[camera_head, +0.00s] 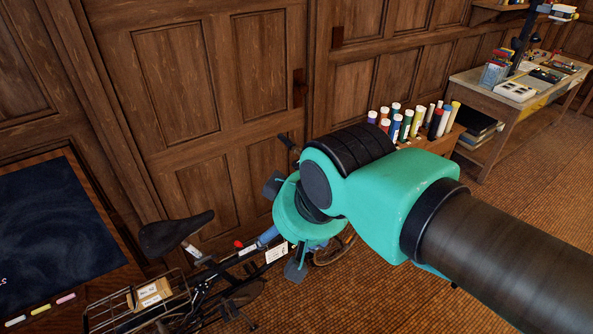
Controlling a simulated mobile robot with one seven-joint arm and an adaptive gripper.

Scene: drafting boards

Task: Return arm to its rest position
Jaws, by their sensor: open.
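My teal and black arm reaches in from the lower right to the middle of the view. My gripper (284,229) is at its far end, partly hidden behind the wrist. Its two dark fingers show wide apart, one at the upper left and one below. The gripper is open, and I see nothing held in it. It appears in front of a bicycle (178,237). The distance between them is hard to tell, and the arm hides part of the bicycle.
The bicycle, with a wire basket (110,315) holding a box, stands by the wood-panelled wall (180,80). A chalkboard (45,235) is at left. A wooden box (446,144) holds several coloured tubes. A cluttered desk (535,92) stands at right. Brown floor (520,195) is clear between.

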